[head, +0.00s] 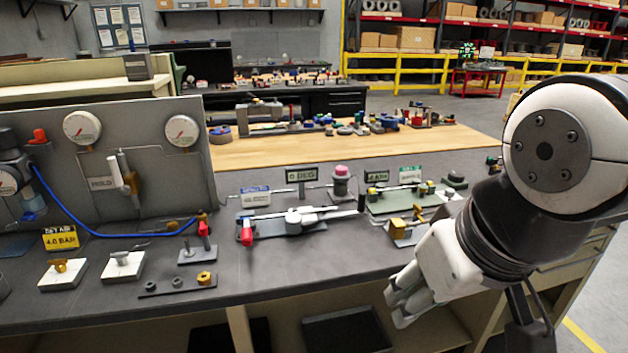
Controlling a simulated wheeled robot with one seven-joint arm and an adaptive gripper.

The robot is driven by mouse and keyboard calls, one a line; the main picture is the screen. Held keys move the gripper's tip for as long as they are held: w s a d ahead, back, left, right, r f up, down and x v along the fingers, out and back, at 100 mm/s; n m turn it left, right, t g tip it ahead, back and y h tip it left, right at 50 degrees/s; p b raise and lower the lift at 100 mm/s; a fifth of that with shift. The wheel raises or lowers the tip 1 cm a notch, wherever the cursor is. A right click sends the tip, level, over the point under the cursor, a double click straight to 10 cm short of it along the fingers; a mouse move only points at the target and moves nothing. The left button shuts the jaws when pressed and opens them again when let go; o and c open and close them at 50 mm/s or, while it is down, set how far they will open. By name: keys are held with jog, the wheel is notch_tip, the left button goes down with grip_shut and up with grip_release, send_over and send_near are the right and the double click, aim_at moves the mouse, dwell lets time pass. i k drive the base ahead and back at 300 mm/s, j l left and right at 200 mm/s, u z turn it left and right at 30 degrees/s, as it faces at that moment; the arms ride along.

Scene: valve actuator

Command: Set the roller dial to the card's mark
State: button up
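I cannot tell which part on the bench is the roller dial. A dark card reading about "0 DEG" (302,175) stands at the bench's back, behind a flat grey mechanism (293,217) with a round hub, a long bar and a red knob. A yellow card reading about "4.0 BAR" (61,238) stands at the left. Smaller cards, one blue and white (255,196) and one green (410,174), have text too small to read surely. My gripper (405,300) hangs in front of the bench's front edge, right of centre, apart from these things. Its finger gap is unclear.
White blocks with fittings (120,265) and a strip of small parts (178,284) lie near the front. The bench top before the grey mechanism is clear.

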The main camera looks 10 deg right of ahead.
aim_at(449, 192)
jog(key=z, duration=0.9)
